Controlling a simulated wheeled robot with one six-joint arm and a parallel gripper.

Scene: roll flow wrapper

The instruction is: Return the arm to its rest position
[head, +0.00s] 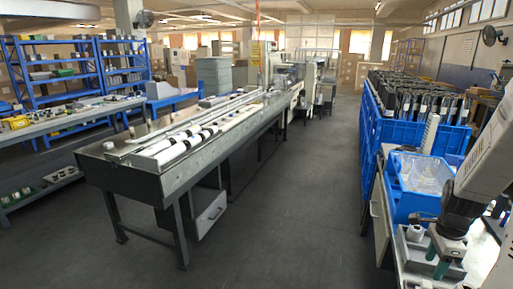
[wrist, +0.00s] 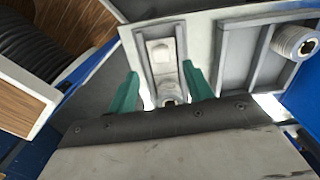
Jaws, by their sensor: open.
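My gripper (head: 437,259) is at the lower right of the head view, low over the right-hand bench. Its two green fingers stand apart in the wrist view (wrist: 161,88), with nothing held between them. A grey fixture with raised walls (wrist: 204,62) lies beyond the fingers. A pale block with a round part below it shows in the fixture's channel between the fingers. My pale arm comes in from the right edge of the head view and hides part of the bench.
A small white cylinder (head: 414,233) stands beside my gripper; a ridged round part (wrist: 295,42) shows in the wrist view. A blue crate with clear plastic (head: 402,206) and larger blue crates (head: 400,130) are behind. A long machine table (head: 115,172) stands left, across open grey floor.

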